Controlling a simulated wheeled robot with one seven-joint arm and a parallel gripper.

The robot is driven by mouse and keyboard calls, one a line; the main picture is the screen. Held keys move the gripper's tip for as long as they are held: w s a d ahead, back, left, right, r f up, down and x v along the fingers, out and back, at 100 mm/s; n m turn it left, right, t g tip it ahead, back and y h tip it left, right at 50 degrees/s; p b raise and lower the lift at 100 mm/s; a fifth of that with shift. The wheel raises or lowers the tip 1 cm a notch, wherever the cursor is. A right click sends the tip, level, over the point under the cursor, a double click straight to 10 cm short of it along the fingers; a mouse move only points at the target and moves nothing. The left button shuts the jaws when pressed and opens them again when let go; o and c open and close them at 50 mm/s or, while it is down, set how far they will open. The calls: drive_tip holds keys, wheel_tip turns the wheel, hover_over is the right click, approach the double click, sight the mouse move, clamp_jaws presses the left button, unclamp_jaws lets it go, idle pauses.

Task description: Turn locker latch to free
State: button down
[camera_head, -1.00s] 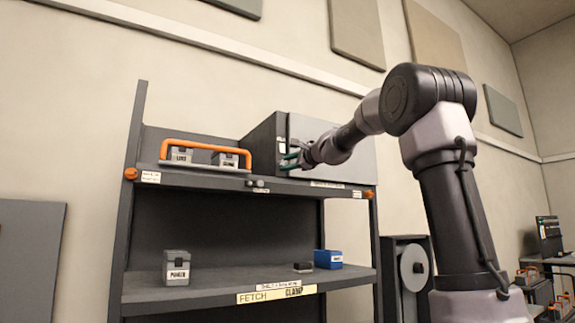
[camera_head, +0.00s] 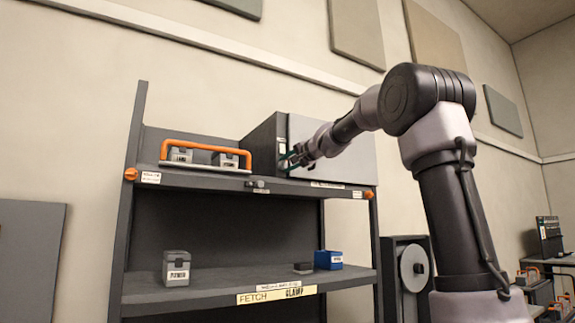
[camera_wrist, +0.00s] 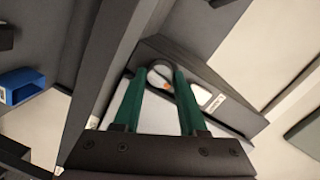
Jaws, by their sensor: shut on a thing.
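The locker (camera_head: 360,158) is a grey box with a lighter door, on the right of the rack's top shelf. My gripper (camera_head: 290,160) is at the left part of its door. A small orange spot shows between the fingers. A label (camera_wrist: 216,104) sits to the right of the fingertips. My fingers hide much of the latch, so its exact angle is hard to tell.
A tray with an orange handle (camera_head: 205,147) holds two small grey boxes left of the locker. The lower shelf carries a grey box (camera_head: 176,268), a small dark block (camera_head: 303,268) and a blue bin (camera_head: 328,260). The space in front of the rack's left half is clear.

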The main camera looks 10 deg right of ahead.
drive_tip(key=shift+n, duration=0.6)
drive_tip(key=c, duration=0.8)
unclamp_jaws()
drive_tip(key=shift+o, duration=0.2)
